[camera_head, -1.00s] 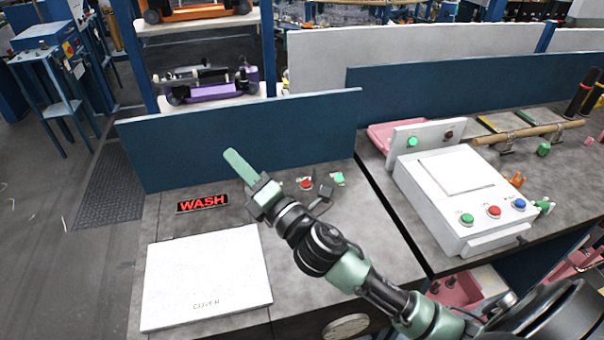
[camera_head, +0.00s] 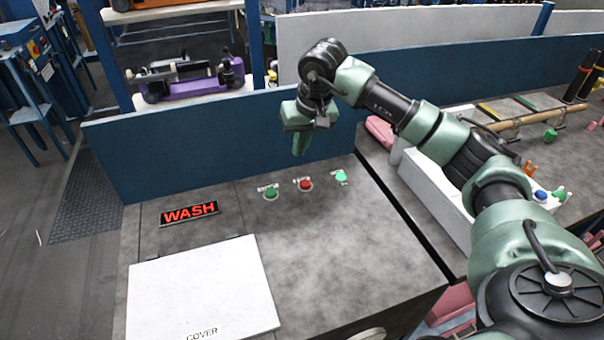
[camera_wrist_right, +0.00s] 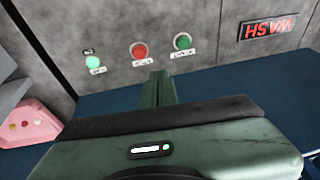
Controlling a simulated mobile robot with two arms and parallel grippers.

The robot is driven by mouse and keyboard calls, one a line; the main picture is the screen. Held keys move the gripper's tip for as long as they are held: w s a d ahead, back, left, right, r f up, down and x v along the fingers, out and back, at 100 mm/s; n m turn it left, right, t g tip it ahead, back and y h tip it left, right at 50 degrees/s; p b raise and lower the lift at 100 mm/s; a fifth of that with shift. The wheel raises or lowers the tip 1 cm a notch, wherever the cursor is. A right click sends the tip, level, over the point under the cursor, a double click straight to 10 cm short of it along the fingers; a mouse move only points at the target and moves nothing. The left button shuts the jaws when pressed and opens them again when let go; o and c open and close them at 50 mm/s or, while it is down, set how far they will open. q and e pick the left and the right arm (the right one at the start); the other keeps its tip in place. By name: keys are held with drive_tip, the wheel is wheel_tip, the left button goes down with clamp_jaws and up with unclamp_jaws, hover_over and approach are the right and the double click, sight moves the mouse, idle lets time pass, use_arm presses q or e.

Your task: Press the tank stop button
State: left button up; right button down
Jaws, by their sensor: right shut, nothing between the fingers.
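A red button (camera_head: 305,184) sits on the grey worktop between a dark green button (camera_head: 271,193) and a bright, lit green button (camera_head: 341,176). Each has a small label too small to read. In the right wrist view the red button (camera_wrist_right: 139,50) is in the upper middle, with the lit green one (camera_wrist_right: 94,62) left of it and the dark green one (camera_wrist_right: 183,41) right of it. My right gripper (camera_head: 300,150) is shut and empty, pointing down above and behind the red button, apart from it. My left gripper is not in view.
A white COVER panel (camera_head: 205,290) lies at the front left of the worktop, below a red WASH sign (camera_head: 189,213). A blue partition (camera_head: 180,150) stands behind.

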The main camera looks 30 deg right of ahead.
drive_tip(key=d, duration=0.1)
drive_tip(key=d+r+h, duration=0.1)
drive_tip(key=d, duration=0.1)
drive_tip(key=shift+s, duration=0.2)
drive_tip(key=shift+a+f, duration=0.1)
drive_tip(key=p, duration=0.4)
hover_over(305, 182)
drive_tip(key=f, duration=0.8)
drive_tip(key=s+f, duration=0.1)
drive_tip(key=f, duration=0.3)
drive_tip(key=shift+a, duration=0.1)
drive_tip(key=shift+f+p, duration=0.3)
drive_tip(key=shift+f, duration=0.5)
drive_tip(key=shift+w, duration=0.1)
